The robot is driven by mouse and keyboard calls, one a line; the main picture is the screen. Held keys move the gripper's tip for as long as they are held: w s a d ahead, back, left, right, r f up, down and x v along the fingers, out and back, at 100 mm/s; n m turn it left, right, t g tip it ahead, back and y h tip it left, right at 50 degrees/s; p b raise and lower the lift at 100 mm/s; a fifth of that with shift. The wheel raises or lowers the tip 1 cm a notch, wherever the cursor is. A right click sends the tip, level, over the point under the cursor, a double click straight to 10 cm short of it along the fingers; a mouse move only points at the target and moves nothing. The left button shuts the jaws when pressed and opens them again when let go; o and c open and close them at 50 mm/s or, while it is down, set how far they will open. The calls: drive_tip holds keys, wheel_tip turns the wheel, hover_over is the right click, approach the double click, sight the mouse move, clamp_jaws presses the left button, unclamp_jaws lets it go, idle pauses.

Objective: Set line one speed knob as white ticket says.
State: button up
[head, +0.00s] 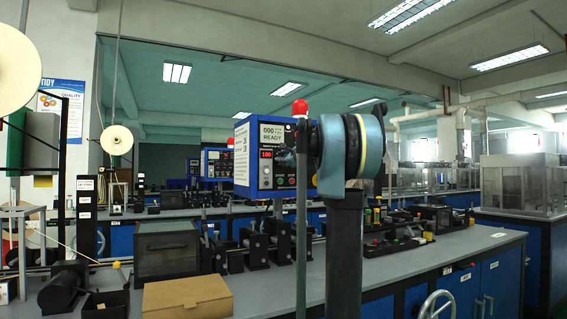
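A blue control box (254,168) stands over the near bench, a little left of the middle in the head view. Its front has a white display reading 000 and READY (272,134), a small red number readout (265,154) that seems to show 1.00, and a row of small buttons. A dark knob-like spot (284,154) is beside the readout; its setting is too small to read. A white ticket-like patch (241,147) is on the box's left side, its writing unreadable. My arm's dark and blue links stand just right of the box. My gripper is not in view.
The near bench (440,252) carries a dark covered box (167,251), a cardboard box (187,297) and several black fixtures. A thin grey pole (302,220) stands before the control box. Similar blue boxes (217,163) are farther back. A handwheel (437,304) is at the lower right.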

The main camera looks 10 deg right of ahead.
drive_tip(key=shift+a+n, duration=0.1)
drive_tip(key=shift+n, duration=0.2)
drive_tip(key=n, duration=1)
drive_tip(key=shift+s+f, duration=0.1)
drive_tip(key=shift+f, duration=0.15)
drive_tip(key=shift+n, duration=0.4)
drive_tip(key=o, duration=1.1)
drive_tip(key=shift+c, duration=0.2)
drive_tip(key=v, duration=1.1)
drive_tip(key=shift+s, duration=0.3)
